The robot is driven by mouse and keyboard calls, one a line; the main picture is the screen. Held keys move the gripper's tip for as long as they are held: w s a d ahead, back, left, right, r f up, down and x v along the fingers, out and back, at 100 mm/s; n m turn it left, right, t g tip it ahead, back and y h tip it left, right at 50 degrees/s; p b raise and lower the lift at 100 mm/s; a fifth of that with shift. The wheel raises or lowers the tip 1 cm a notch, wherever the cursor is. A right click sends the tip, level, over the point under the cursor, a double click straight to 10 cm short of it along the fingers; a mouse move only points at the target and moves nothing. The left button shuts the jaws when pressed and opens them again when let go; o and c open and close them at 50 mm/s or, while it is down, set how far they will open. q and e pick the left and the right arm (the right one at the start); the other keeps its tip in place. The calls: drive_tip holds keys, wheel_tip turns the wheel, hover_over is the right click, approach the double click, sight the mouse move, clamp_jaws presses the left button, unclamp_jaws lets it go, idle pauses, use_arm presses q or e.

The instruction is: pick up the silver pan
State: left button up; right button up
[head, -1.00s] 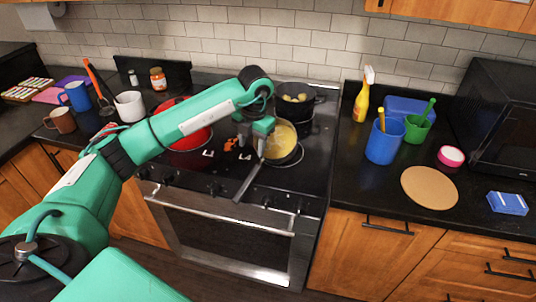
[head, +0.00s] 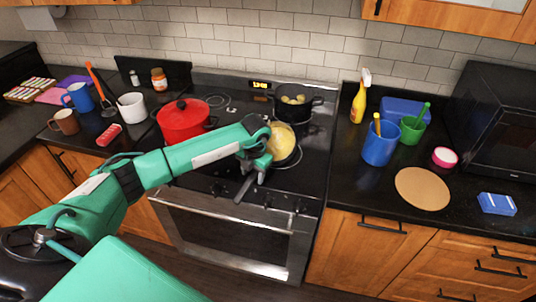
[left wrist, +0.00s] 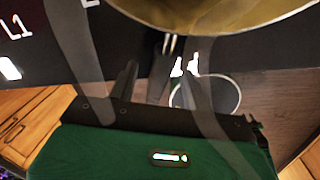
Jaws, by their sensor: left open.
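The silver pan (head: 284,150) sits on the front right burner of the stove, with something yellow in it. Its handle (head: 244,188) points to the front left, over the stove's front edge. My left gripper (head: 258,166) is open and low over the handle, close to the pan's near side; my wrist hides part of the pan's left side. In the left wrist view the pan (left wrist: 210,14) fills the top edge, beyond the open jaws. I cannot tell whether the handle lies between the fingers. My right gripper is not in view.
A red lidded pot (head: 183,120) and a black pot (head: 294,102) stand on other burners. A spray bottle (head: 360,98), blue cup (head: 380,143) and round board (head: 422,188) are on the right counter. Mugs, a white pot (head: 131,106) and a red item (head: 109,135) are left.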

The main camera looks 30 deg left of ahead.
use_arm(q)
clamp_jaws()
drive_tip(key=shift+w, duration=0.1)
drive_tip(key=shift+r, duration=0.2)
